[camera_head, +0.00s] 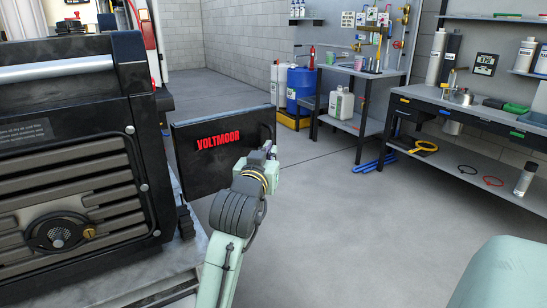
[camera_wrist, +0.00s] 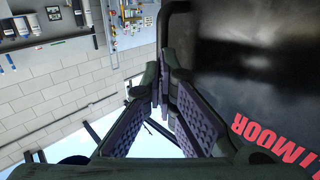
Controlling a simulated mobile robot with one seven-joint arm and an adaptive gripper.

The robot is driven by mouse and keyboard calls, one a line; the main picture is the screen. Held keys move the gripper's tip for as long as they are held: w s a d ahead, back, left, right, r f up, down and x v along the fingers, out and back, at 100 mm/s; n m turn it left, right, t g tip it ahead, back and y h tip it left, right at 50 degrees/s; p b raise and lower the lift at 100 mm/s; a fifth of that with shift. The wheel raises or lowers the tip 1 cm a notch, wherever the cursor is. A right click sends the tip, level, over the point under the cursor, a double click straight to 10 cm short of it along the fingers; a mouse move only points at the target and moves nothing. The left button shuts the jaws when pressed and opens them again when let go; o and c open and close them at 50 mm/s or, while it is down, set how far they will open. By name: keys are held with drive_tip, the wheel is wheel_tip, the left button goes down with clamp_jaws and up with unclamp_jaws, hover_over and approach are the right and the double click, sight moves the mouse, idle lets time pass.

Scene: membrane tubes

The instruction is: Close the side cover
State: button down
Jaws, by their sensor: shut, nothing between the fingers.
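The side cover (camera_head: 195,165) is a dark flat panel with red "VOLTMOOR" lettering. It stands swung out from the right side of the black machine (camera_head: 70,150). My gripper (camera_head: 270,148) is in front of the cover's right part, near its free edge. In the wrist view my gripper (camera_wrist: 163,92) is shut and empty, its tips close to the edge of the cover (camera_wrist: 240,75), which fills the right side. I cannot tell whether the tips touch the cover. The opening behind the cover is not visible.
The machine rests on a grey stand (camera_head: 130,285). A workbench (camera_head: 460,120) with tools stands at the right, and a small table (camera_head: 360,72) and blue drum (camera_head: 300,88) stand behind. The grey floor (camera_head: 330,210) between is clear.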

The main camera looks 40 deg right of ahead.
sight(258, 145)
drive_tip(key=w+n+t+y, duration=0.1)
drive_tip(key=w, duration=0.1)
drive_tip(key=w+d+n+t+y+p, duration=0.1)
drive_tip(key=w+t, duration=0.1)
drive_tip(key=w+d+n+t+y, duration=0.1)
drive_tip(key=w, duration=0.1)
drive_tip(key=shift+w+n+y, duration=0.25)
drive_tip(key=shift+n+y, duration=0.15)
drive_tip(key=w+a+n+t+y+b, duration=0.2)
drive_tip(key=w+a+n+y, duration=0.3)
drive_tip(key=w, duration=0.5)
drive_tip(key=w+a+n+t+y+b, duration=0.2)
drive_tip(key=w+a+n+y, duration=0.3)
drive_tip(key=w+y, duration=0.5)
drive_tip(key=shift+w+a, duration=0.4)
drive_tip(key=shift+a, duration=0.3)
